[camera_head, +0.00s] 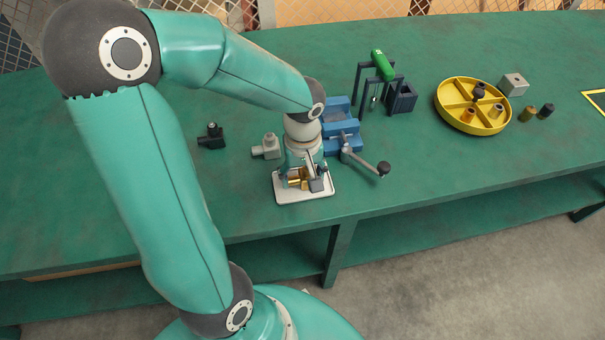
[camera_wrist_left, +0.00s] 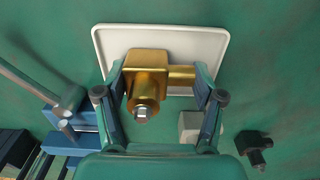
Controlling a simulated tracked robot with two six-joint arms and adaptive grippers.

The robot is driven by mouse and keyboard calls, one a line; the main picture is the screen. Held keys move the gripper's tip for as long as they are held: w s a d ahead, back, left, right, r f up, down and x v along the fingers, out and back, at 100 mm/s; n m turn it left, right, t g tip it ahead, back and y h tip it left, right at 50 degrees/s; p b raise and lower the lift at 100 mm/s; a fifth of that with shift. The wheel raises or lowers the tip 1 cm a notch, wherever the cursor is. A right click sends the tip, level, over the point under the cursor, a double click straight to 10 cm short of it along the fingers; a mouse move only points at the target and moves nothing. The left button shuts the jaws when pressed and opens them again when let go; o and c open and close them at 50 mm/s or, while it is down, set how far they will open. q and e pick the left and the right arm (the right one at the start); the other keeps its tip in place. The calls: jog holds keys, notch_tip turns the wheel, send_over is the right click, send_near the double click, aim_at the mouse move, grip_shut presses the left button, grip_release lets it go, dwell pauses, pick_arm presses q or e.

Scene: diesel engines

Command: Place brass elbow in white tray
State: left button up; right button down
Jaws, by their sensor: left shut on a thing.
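The brass elbow (camera_head: 295,179) is between the fingers of my left gripper (camera_head: 305,178), which point down over the white tray (camera_head: 296,198). In the left wrist view the elbow (camera_wrist_left: 147,85) is gripped across its block and its side pipe, one finger at each end. The white tray (camera_wrist_left: 110,45) lies behind it in that view. Whether the elbow touches the tray floor or hangs just above it I cannot tell. My right gripper is not in view.
A blue vise (camera_head: 345,130) with a handle stands right of the tray. A grey elbow (camera_head: 267,147) and a black fitting (camera_head: 211,138) lie to the left. A green-topped stand (camera_head: 383,67) and a round yellow divided tray (camera_head: 453,118) are farther right. The bench front edge is close.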

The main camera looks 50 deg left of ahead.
aim_at(303, 168)
pick_arm(q)
jog(key=shift+f, duration=0.15)
jog(key=o, duration=1.5)
jog(key=shift+c, duration=0.2)
jog(key=shift+w+r, duration=0.1)
jog(key=shift+r, duration=0.5)
notch_tip(303, 168, up, 11)
jog(key=shift+r+p, duration=0.1)
jog(key=shift+p, duration=1.1)
